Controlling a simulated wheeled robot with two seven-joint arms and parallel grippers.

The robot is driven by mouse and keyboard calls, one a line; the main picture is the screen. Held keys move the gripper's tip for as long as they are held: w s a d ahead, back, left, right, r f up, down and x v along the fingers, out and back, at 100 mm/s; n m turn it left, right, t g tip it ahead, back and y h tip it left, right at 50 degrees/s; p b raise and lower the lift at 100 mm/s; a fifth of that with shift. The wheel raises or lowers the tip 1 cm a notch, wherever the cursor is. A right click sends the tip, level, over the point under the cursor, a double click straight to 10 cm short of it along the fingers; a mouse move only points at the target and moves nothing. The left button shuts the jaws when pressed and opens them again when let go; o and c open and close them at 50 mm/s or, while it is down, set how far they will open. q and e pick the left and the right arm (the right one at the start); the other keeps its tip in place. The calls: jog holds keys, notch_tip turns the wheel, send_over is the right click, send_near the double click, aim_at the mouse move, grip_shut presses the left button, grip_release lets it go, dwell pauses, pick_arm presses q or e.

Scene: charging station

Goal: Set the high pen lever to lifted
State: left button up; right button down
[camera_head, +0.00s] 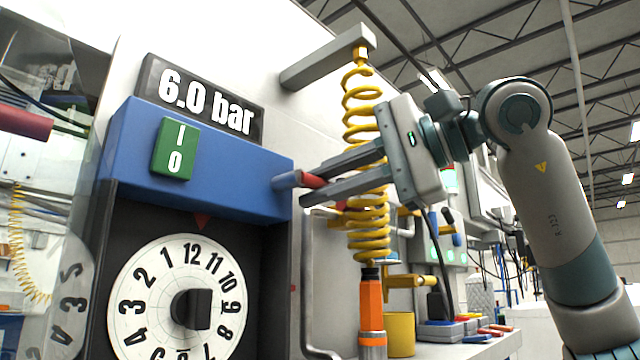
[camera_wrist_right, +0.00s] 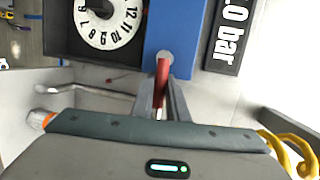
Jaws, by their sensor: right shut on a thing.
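The high pen lever (camera_head: 314,181) is a short red lever on a grey-blue pivot at the right side of the blue housing (camera_head: 245,187). It points right, toward my gripper, and its outer part is hidden between the fingers. My right gripper (camera_head: 305,190) comes in from the right and is shut on the lever. In the right wrist view, the red lever (camera_wrist_right: 161,82) lies between the two grey fingers, its pivot at the blue housing's edge. Whether the lever counts as lifted I cannot tell. My left gripper is not in view.
Below the housing is a white numbered dial (camera_head: 180,300) with a black knob. A "6.0 bar" display (camera_head: 205,98) sits above. A yellow coiled hose (camera_head: 368,235) hangs from a grey bracket (camera_head: 330,58), close behind my right fingers. A yellow cup (camera_head: 400,333) stands lower right.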

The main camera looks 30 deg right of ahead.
jog(key=c, duration=1.7)
grip_release()
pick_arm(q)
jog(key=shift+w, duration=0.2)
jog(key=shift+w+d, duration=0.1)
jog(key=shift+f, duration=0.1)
pick_arm(e)
jog(key=shift+s+d, duration=0.1)
